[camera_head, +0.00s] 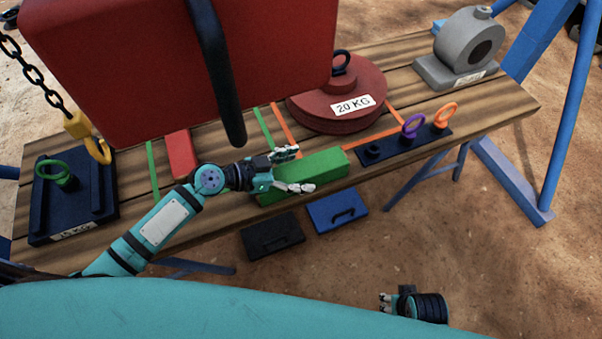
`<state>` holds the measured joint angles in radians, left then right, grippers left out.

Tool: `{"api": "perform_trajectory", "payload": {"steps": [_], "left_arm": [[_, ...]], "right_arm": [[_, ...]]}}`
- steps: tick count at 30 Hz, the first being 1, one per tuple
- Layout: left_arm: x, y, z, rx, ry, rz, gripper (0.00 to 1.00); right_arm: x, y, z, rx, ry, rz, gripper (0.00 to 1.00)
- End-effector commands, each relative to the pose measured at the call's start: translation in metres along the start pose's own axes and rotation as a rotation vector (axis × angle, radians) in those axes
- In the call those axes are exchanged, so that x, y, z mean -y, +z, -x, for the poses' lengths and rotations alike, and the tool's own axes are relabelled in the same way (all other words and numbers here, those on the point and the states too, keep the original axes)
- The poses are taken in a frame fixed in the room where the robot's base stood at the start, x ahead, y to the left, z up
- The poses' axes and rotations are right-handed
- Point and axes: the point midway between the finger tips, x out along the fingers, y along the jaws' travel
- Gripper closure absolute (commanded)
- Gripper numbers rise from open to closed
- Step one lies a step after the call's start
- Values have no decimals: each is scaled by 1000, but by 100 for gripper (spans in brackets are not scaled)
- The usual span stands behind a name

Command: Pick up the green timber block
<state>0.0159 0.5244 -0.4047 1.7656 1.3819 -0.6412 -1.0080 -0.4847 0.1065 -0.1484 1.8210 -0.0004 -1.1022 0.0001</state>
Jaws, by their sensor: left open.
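The green timber block (324,167) lies on the wooden table near its front edge, slanting slightly up to the right. My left gripper (296,171) is open over the left part of the block. One finger shows at the block's far side and the other at its near side. The palm hides part of the block's left end, and I cannot tell whether the fingers touch it. My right gripper (384,302) is low at the bottom of the view, away from the table, and its jaw state is unclear.
A large red box (130,70) with a dark handle hides the table's back left. A red 20 KG weight (335,105), a dark plate with rings (405,145) and a grey housing (462,45) stand to the right. A 15 KG plate (75,205) is left.

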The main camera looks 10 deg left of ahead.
Motion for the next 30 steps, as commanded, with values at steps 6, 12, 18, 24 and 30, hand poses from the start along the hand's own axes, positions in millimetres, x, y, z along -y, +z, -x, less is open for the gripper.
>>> {"api": "perform_trajectory", "payload": {"steps": [6,12,18,24,30], "left_arm": [[0,0,0,0,0,0,21],[0,0,0,0,1,0,47],[0,1,0,1,1,2,73],[0,-1,0,-2,1,2,96],[-1,0,0,-1,1,3,96]], "right_arm": [[1,-1,0,-3,-1,0,60],[0,-3,1,-7,-1,0,60],[0,-5,1,-10,-1,0,60],[0,-5,1,-10,-1,0,60],[0,-5,2,-10,0,0,60]]}}
